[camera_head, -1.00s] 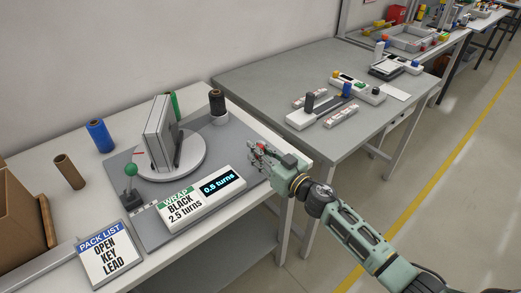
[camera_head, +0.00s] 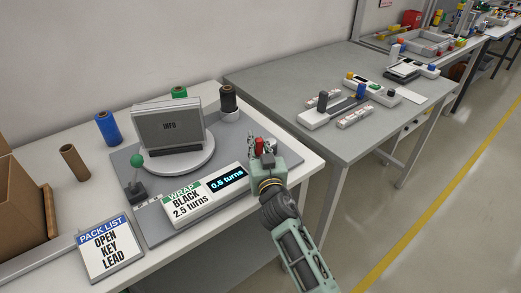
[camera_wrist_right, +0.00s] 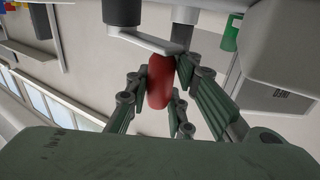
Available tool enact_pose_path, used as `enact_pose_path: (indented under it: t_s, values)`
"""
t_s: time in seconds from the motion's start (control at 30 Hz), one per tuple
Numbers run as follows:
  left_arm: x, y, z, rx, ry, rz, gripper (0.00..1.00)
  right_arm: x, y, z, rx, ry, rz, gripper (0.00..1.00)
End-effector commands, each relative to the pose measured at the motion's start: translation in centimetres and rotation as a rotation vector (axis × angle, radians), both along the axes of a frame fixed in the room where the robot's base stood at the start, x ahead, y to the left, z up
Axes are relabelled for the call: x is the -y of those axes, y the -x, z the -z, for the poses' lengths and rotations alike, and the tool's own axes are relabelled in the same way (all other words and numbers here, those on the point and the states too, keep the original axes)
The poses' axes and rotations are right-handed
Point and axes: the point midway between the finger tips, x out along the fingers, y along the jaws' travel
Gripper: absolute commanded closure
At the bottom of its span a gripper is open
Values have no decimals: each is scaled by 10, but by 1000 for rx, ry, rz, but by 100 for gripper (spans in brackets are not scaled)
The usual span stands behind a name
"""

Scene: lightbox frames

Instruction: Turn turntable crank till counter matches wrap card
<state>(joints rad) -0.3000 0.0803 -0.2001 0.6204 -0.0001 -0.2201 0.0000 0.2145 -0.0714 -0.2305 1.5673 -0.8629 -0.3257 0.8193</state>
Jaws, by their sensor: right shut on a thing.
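The turntable (camera_head: 205,165) is a pale round disc carrying an upright grey lightbox marked INFO (camera_head: 169,127), its face towards me. The wrap card (camera_head: 182,206) reads WRAP, BLACK, 2.5 turns. The counter (camera_head: 228,179) beside it shows 0.5 turns. My right gripper (camera_head: 264,147) is at the right end of the turntable base, shut on the red crank knob (camera_wrist_right: 160,80). In the right wrist view the knob sits between the fingers, below a grey crank arm (camera_wrist_right: 145,41). My left gripper is not in view.
A black roll (camera_head: 228,98) stands in a holder behind the crank. Blue (camera_head: 107,128), brown (camera_head: 74,162) and green (camera_head: 180,92) rolls stand around the base. A green-knobbed lever (camera_head: 137,161), a pack list card (camera_head: 107,248) and a cardboard box (camera_head: 20,215) are at left.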

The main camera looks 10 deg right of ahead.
Motion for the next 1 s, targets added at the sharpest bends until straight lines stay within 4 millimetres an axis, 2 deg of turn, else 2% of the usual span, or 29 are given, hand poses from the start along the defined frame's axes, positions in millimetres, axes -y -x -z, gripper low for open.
enact_pose_path:
  t_s: [0.37, 0.4, 0.63, 1.0]
  values:
    - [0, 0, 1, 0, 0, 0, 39, -3, 0, 1, -2, 10, -1, 100]
    - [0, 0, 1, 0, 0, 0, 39, -3, 0, 1, -2, 11, -1, 79]
    - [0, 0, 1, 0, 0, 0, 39, -2, 0, 1, -2, 7, 1, 60]
    - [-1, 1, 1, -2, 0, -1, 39, -1, 5, 1, -2, 4, 3, 60]
